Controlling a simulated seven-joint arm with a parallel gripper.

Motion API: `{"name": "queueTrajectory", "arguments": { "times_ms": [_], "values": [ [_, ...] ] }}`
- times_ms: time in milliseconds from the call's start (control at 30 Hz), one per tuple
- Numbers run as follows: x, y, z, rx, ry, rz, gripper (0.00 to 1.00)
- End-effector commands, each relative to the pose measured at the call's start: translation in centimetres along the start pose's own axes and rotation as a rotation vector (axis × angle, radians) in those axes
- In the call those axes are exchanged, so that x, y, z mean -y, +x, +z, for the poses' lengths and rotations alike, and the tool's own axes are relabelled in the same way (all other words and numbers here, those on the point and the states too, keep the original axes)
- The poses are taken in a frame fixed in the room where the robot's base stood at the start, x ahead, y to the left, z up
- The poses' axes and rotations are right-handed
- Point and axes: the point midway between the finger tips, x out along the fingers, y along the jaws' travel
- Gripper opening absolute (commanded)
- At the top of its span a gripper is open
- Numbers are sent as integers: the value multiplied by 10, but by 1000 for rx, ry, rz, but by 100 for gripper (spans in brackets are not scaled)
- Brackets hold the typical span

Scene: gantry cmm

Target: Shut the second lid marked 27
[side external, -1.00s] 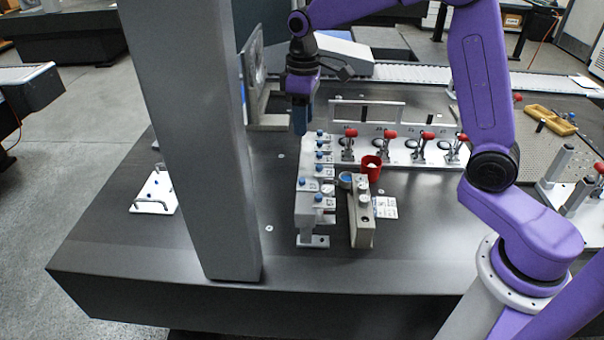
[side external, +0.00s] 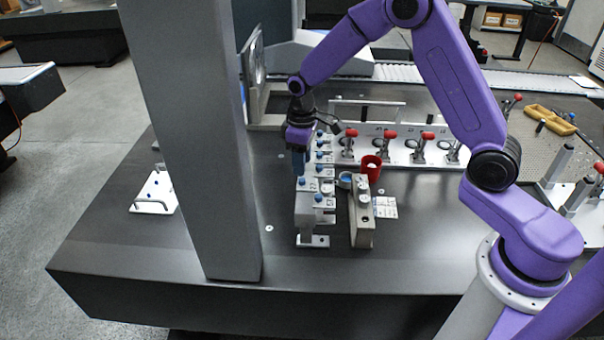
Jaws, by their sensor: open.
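A grey block (side external: 307,216) stands on the dark table and carries a row of small pale lids with blue knobs. The nearest lid (side external: 325,202) and the one behind it (side external: 309,184) show clearly. The number marks are too small to read, so I cannot tell which lids bear 27, nor surely which are open or shut. My gripper (side external: 299,168) points down at the left edge of the row, near its middle. It is open, with no object seen in it. It hides part of the row, and I cannot tell whether it touches a lid.
A grey upright column (side external: 190,140) stands left of the row. A beige block (side external: 361,222) and a red cup (side external: 371,168) are close on the right. Red-handled clamps (side external: 389,135) line the back. The table between column and row is clear.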

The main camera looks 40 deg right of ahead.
Motion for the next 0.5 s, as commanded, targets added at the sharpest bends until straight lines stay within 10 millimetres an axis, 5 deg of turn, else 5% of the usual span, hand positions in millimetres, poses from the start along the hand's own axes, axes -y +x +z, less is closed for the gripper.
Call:
{"name": "queueTrajectory", "arguments": {
  "times_ms": [200, 500],
  "values": [
    [0, 33, 0, 2, 0, -1, 46],
    [0, 49, 0, 0, 0, 0, 46]
  ]
}}
